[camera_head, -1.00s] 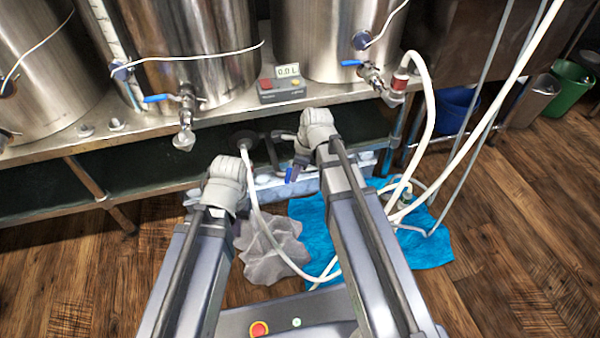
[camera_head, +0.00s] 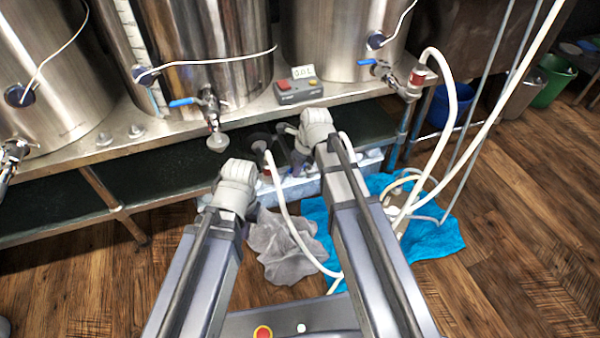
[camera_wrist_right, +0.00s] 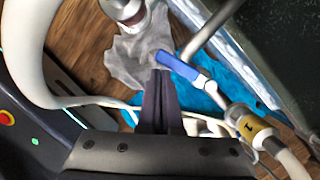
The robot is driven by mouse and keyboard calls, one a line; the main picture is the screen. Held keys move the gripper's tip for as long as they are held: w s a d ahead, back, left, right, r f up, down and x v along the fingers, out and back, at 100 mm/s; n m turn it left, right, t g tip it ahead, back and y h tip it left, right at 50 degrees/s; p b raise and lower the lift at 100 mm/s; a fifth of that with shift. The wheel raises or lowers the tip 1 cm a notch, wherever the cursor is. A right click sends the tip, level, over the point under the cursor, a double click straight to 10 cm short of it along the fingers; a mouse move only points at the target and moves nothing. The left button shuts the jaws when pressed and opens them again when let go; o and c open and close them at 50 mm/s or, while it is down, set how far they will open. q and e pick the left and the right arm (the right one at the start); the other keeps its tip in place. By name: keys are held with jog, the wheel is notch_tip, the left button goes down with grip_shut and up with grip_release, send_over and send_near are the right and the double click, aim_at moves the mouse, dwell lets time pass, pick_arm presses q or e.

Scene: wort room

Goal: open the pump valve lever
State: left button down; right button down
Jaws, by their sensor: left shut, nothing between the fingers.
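The pump valve lever (camera_wrist_right: 184,66) is a blue handle on a metal valve with a yellow-brown collar, just right of my right fingertips in the right wrist view. Whether they touch is unclear. My right gripper (camera_wrist_right: 162,74) has its dark fingers together with nothing between them. In the head view my right gripper (camera_head: 300,160) reaches under the steel shelf beside the pump; my arm hides most of the valve there. My left gripper (camera_head: 236,182) is shut and empty, left of the pump and the white hose (camera_head: 283,205); its fingertips are mostly hidden.
Steel kettles stand on the shelf (camera_head: 165,138) above, with other blue tap levers (camera_head: 183,102). A control box (camera_head: 298,90) sits at the shelf edge. Hoses loop at the right. A grey cloth (camera_head: 285,248) and blue cloth (camera_head: 435,240) lie on the wood floor.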

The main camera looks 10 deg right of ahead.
jog(key=shift+w+a, duration=0.3)
jog(key=shift+w, duration=0.1)
jog(key=shift+w+a, duration=0.1)
jog(key=shift+w, duration=0.05)
dwell(0.4)
pick_arm(q)
jog(key=shift+a, duration=0.1)
